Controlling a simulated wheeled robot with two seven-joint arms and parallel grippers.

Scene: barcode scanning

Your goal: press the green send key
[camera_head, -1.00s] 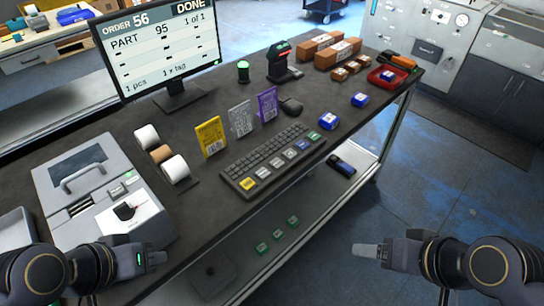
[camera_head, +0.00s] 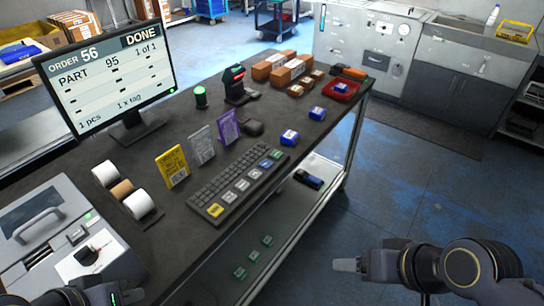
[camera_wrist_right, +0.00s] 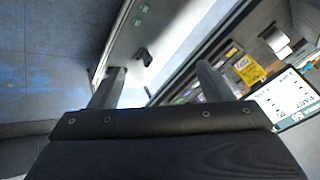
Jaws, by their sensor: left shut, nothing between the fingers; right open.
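The green send key (camera_head: 277,154) is at the far right end of the key row on the dark keyboard (camera_head: 225,181), beside a blue key (camera_head: 266,163). Nothing covers it in the head view. My left gripper (camera_head: 134,295) is shut and empty at the bottom left, by the grey label machine, well apart from the keyboard. My right gripper (camera_head: 345,265) is out over the floor, right of the table. In the right wrist view its two fingers (camera_wrist_right: 160,86) stand apart with nothing between them.
The monitor (camera_head: 115,75) reads ORDER 56, DONE. Yellow, grey and purple cards (camera_head: 201,145) stand behind the keyboard. Blue-and-white boxes (camera_head: 289,137) lie to its right. The grey label machine (camera_head: 60,240) and paper rolls (camera_head: 141,204) are left. Floor right of the table is clear.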

